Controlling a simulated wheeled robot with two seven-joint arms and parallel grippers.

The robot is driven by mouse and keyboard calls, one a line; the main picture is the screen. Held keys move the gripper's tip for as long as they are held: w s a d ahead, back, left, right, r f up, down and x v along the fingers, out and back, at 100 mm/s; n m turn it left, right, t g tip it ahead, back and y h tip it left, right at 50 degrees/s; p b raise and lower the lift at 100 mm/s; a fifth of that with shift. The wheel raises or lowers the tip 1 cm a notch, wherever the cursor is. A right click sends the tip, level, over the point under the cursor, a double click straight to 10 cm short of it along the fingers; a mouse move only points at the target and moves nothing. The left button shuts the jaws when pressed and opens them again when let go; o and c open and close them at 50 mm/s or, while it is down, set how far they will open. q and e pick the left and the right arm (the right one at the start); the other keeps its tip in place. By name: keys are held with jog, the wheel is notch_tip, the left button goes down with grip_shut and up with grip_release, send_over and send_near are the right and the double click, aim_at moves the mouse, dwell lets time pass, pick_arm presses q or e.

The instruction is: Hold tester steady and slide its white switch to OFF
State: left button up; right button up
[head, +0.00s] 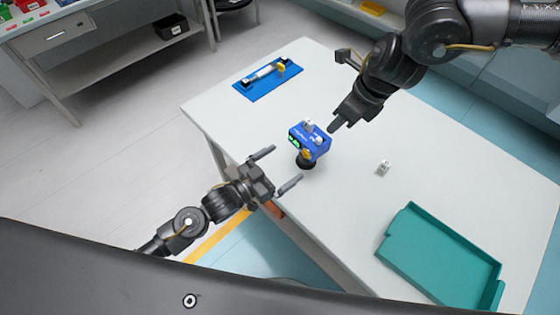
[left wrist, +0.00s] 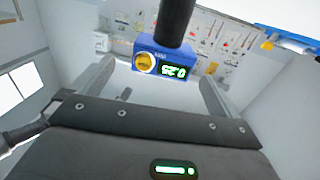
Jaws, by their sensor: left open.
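The tester is a blue box (head: 316,148) with a green display and a yellow knob, on a dark round stand near the table's left edge. Small pale parts show on its top; I cannot tell which is the white switch or where it is set. In the left wrist view the tester (left wrist: 164,52) appears upside down, its lit display and knob facing me, beyond and between my fingers. My left gripper (head: 276,168) is open and empty, just left of the tester, not touching it. My right gripper (head: 340,122) is close to the tester's upper right; its opening is unclear.
A white table (head: 345,215) carries everything. A blue mat (head: 262,90) with a tool lies at the back left. A small pale object (head: 383,168) lies right of the tester. A teal tray (head: 435,258) stands at the front right. The table's middle is mostly clear.

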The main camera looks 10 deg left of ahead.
aim_at(309, 143)
pick_arm(q)
jog(key=shift+w+r, duration=0.1)
jog(key=shift+w, duration=0.3)
jog(key=x, duration=1)
jog(key=shift+w, duration=0.4)
